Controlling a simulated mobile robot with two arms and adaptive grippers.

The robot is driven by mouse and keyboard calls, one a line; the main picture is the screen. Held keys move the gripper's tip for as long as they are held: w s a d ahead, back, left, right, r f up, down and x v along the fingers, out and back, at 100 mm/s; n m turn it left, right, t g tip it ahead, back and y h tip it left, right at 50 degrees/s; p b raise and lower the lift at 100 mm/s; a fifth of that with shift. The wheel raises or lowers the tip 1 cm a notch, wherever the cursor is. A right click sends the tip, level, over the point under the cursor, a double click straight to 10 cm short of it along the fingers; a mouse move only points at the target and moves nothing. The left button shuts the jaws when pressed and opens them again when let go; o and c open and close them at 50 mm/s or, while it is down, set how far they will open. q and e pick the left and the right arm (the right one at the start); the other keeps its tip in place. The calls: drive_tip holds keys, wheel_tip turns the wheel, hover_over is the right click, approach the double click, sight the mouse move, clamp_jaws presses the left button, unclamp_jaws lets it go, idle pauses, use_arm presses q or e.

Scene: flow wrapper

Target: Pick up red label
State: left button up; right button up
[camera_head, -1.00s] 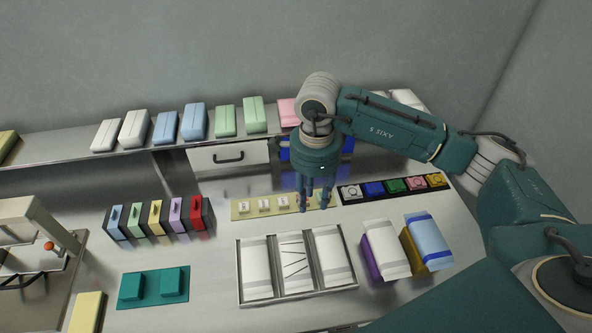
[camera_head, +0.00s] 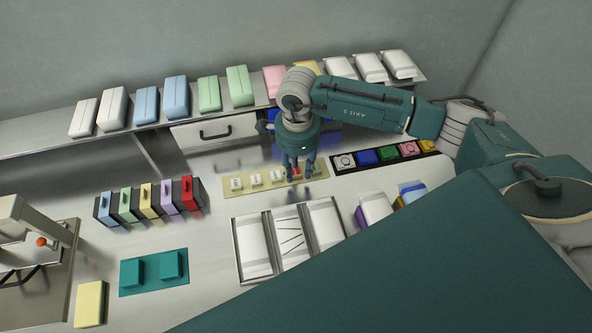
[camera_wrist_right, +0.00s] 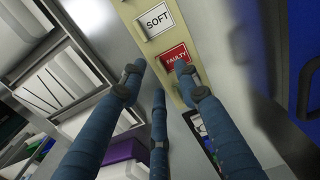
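The red label, marked FAULTY (camera_wrist_right: 175,56), sits on a beige strip (camera_wrist_right: 141,32) in the right wrist view, beside a white SOFT label (camera_wrist_right: 157,20). In the head view a bit of the red label (camera_head: 296,172) shows between my fingers near the right end of the strip (camera_head: 229,194). My right gripper (camera_head: 301,177) points down over that end. In the right wrist view its fingers (camera_wrist_right: 160,78) are spread, with the red label between the upper two tips and nothing held. Whether any finger touches the label cannot be told. My left gripper is not in view.
A row of coloured blocks (camera_head: 372,156) lies right of the strip. A metal tray (camera_head: 237,249) with white packs stands in front. Coloured holders (camera_head: 147,204) stand at left, and a drawer front (camera_head: 213,132) is behind. My arm covers the lower right.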

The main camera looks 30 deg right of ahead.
drive_tip(key=shift+f, duration=1.15)
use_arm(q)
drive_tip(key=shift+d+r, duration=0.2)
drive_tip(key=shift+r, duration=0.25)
use_arm(e)
drive_tip(key=c, duration=0.8)
drive_tip(key=shift+o, duration=0.2)
drive_tip(key=shift+r, duration=0.1)
drive_tip(key=shift+c, duration=0.2)
